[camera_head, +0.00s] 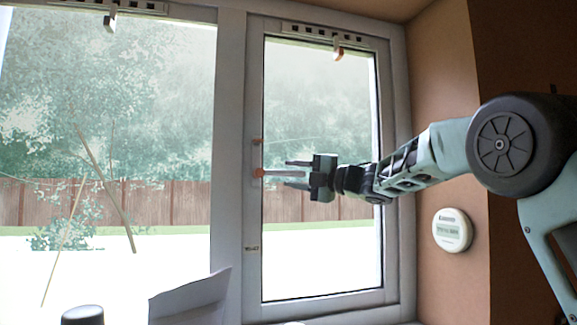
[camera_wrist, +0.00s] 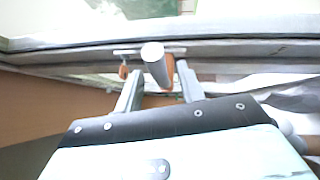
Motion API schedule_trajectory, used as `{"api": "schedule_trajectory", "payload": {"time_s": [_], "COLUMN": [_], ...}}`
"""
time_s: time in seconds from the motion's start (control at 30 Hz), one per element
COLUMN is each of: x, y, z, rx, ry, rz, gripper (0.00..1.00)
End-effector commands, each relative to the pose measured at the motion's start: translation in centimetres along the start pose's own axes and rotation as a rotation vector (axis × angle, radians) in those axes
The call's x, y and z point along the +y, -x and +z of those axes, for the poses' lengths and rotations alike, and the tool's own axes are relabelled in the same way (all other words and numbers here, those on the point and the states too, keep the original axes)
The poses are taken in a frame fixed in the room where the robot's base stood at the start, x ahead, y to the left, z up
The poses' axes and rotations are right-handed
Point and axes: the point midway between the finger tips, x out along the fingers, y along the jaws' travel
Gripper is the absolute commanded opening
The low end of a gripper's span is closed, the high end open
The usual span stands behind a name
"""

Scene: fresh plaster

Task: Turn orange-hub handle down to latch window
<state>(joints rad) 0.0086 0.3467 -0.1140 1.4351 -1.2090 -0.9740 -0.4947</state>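The window handle has an orange hub (camera_head: 259,172) on the left stile of the right-hand sash. Its pale lever (camera_head: 280,173) points right, about level, in the head view. In the wrist view the lever (camera_wrist: 155,62) is a whitish rounded bar in front of the orange hub (camera_wrist: 169,72). My gripper (camera_head: 287,174) is open, with one finger above and one below the lever in the head view. In the wrist view the lever lies between the fingers (camera_wrist: 158,88), with gaps visible on both sides. Whether a finger touches it is unclear.
The sash frame (camera_head: 393,150) looks closed against its surround. A small orange-brown piece (camera_head: 257,141) sits above the hub. A round white thermostat (camera_head: 452,230) is on the right wall. A folded white sheet (camera_head: 190,297) and a dark cylinder (camera_head: 83,315) stand low at the left.

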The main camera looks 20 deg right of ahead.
Motion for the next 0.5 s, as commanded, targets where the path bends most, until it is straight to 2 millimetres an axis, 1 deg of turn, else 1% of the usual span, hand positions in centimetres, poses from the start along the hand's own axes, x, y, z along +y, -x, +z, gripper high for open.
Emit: {"api": "schedule_trajectory", "payload": {"time_s": [0.03, 0.1, 0.2, 0.5], "x": [0.2, 0.1, 0.0, -0.1], "y": [-0.7, -1.3, -1.8, -2.0], "z": [0.1, 0.0, 0.0, 0.0], "rx": [0.000, 0.001, 0.001, 0.000], "ry": [-0.001, 0.000, 0.000, 0.001], "rz": [-0.001, -0.001, -0.001, 0.000], "gripper": [0.39, 0.39, 0.39, 0.39]}}
